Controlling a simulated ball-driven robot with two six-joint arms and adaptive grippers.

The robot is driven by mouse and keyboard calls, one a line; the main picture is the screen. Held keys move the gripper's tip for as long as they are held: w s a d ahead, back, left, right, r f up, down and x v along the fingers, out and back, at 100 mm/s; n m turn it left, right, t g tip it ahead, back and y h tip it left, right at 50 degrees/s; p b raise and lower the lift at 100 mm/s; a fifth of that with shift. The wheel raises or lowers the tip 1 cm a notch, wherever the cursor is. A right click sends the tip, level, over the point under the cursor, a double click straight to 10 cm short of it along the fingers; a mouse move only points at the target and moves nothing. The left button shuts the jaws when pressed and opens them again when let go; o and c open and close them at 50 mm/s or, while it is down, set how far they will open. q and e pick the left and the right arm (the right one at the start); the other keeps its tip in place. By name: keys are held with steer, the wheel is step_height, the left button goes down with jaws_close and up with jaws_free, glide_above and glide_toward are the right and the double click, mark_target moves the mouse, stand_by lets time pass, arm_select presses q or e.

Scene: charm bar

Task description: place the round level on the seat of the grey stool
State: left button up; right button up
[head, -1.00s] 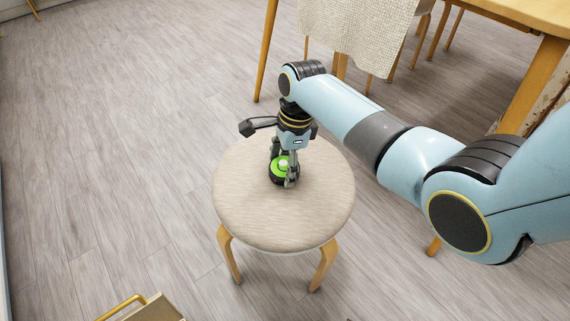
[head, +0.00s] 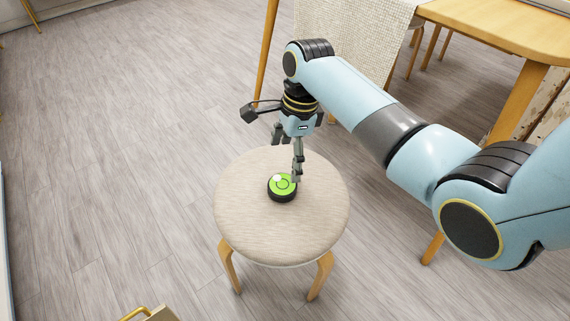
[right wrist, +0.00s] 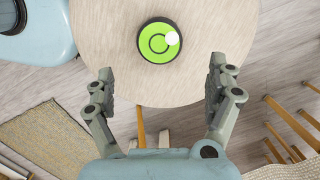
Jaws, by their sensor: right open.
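The round level (head: 282,188), a dark disc with a bright green top and a white spot, lies flat on the seat of the grey stool (head: 270,232), a little above the seat's middle in the head view. In the right wrist view the level (right wrist: 155,45) lies ahead of the fingertips, apart from both. The stool seat (right wrist: 100,30) shows behind it there. My right gripper (head: 288,160) is open and empty, just above and behind the level. Its two fingers are spread wide in the right wrist view (right wrist: 163,80). My left gripper is not in view.
A wooden table (head: 500,28) with a pale cloth (head: 350,35) stands at the back right, behind my right arm. A woven rug (right wrist: 50,140) shows in the right wrist view. The floor left of the stool is clear.

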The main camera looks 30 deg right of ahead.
steer(key=shift+s+d+r+p, duration=0.1)
steer(key=shift+d+r+p, duration=0.05)
steer(key=shift+r, duration=0.6)
steer(key=shift+d+r+p, duration=0.1)
steer(key=shift+r+p, duration=0.05)
steer(key=shift+r, duration=0.6)
